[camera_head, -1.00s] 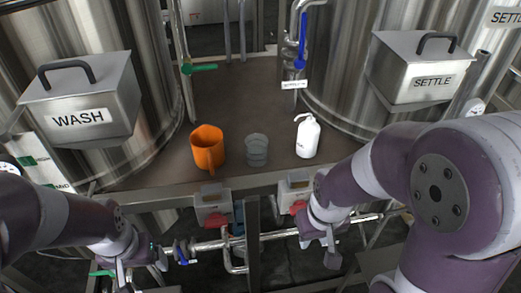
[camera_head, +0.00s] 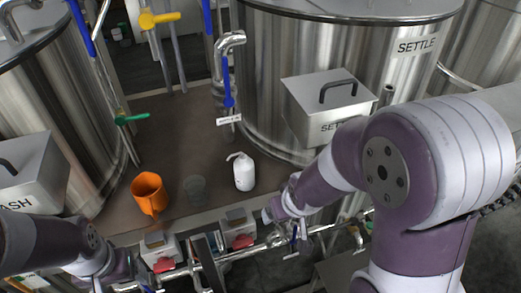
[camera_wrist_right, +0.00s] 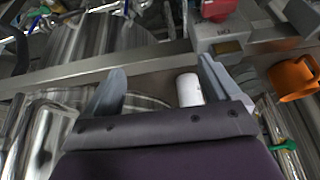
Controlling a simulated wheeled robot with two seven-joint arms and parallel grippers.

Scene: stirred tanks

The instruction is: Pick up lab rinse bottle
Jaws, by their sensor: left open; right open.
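The lab rinse bottle (camera_head: 243,174) is white with a bent spout. It stands upright on the brown platform, right of the other vessels. In the right wrist view, its white body (camera_wrist_right: 189,90) shows between the fingers, beside the right-hand one, partly hidden by the gripper. My right gripper (camera_wrist_right: 161,66) is open and empty. In the head view, the right wrist is to the right of the bottle and lower in the picture, apart from it. My left gripper (camera_head: 118,274) is low at the left, below the platform's front edge, open, with its fingers hard to make out.
An orange jug (camera_head: 149,194) and a clear beaker (camera_head: 195,189) stand left of the bottle. Steel tanks flank the platform, with a SETTLE box (camera_head: 328,105) at the right. The platform behind the bottle is clear.

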